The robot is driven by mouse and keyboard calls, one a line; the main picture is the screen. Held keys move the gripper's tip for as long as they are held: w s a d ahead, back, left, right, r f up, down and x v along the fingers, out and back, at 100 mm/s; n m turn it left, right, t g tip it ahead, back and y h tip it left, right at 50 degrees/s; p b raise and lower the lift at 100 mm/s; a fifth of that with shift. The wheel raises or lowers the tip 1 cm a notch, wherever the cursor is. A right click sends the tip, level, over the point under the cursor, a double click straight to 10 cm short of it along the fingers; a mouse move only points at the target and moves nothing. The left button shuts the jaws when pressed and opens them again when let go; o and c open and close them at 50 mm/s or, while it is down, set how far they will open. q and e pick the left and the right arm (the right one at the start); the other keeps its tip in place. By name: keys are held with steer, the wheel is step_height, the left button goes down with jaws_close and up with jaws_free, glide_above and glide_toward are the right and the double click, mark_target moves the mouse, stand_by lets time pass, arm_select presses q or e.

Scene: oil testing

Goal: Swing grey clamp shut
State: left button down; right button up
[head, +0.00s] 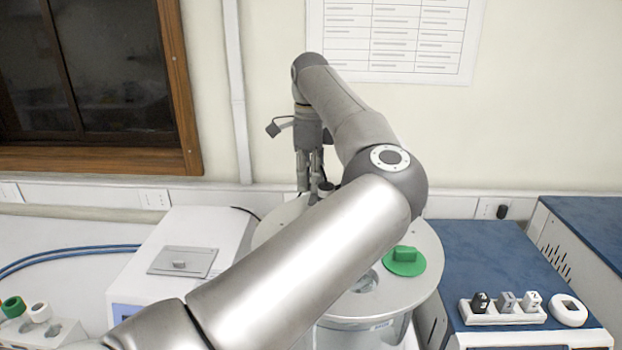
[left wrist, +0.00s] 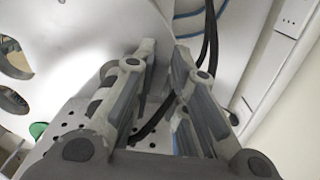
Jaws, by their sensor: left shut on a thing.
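My left gripper (head: 314,190) points down at the far rim of the round white top (head: 420,285) of a cylindrical vessel. It is shut on a small part at that rim, which I take to be the grey clamp; the fingers mostly hide it. A small dark knob-like piece (head: 326,188) shows beside the fingertips. In the left wrist view the fingers of my left gripper (left wrist: 165,55) reach to the edge of the white top (left wrist: 95,35), with a narrow gap between them. My right gripper is not in view.
A green plug (head: 404,260) sits on the vessel top. A white box instrument (head: 195,235) stands left, a blue-topped one (head: 490,255) right, carrying a white rack (head: 500,316) of small dark, grey and white blocks. My left arm crosses the middle and hides much of the vessel.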

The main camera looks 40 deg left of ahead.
arm_select(q)
steer(key=n, duration=0.3)
steer(key=shift+s+r+n, duration=0.1)
steer(key=shift+n, duration=0.3)
steer(key=shift+d+n, duration=0.2)
steer(key=shift+n, duration=1.5)
steer(key=c, duration=1.4)
jaws_free()
steer(key=shift+s, duration=0.1)
steer(key=shift+c, duration=0.2)
